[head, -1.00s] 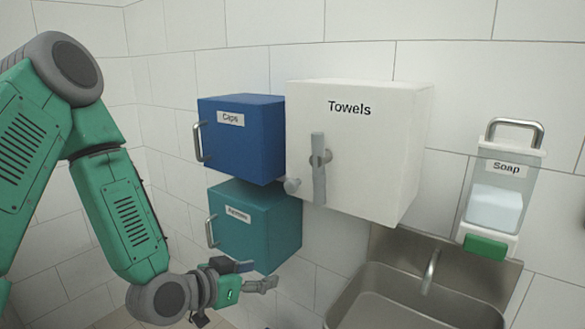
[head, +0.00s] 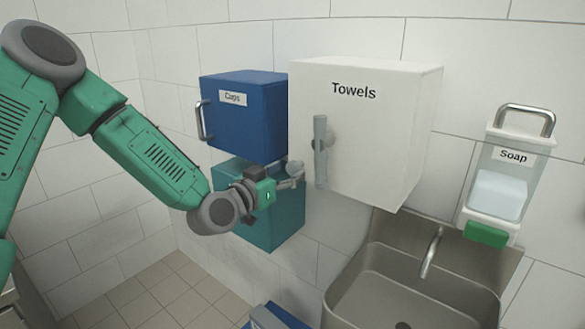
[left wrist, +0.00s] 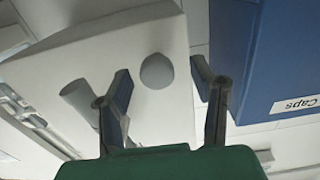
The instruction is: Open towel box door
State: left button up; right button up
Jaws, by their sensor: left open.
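The white towel box (head: 378,130), labelled "Towels", hangs on the wall. Its front looks closed. A grey upright lever handle (head: 320,152) sits on its front, left of centre. A grey rounded knob (left wrist: 157,71) shows on the box in the left wrist view, between the finger lines. My left gripper (head: 296,176) is open at the lower left corner of the box, left of the lever. In the left wrist view, the lever (left wrist: 82,104) lies partly behind the left finger. I cannot tell whether a finger touches the knob. My right gripper is not in view.
A blue "Caps" box (head: 242,120) is left of the towel box, with a teal box (head: 272,222) below, partly hidden by my left gripper. A steel sink (head: 345,300) stands below right, a soap dispenser (head: 497,190) at the right. The floor at lower left is open.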

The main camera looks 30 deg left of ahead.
pick_arm(q)
jog(key=shift+w+d, duration=0.15)
jog(key=shift+w, duration=0.45)
jog(key=shift+w+d, duration=0.15)
jog(key=shift+w, duration=0.4)
jog(key=shift+a, duration=0.1)
grip_shut()
jog(key=shift+s, duration=0.1)
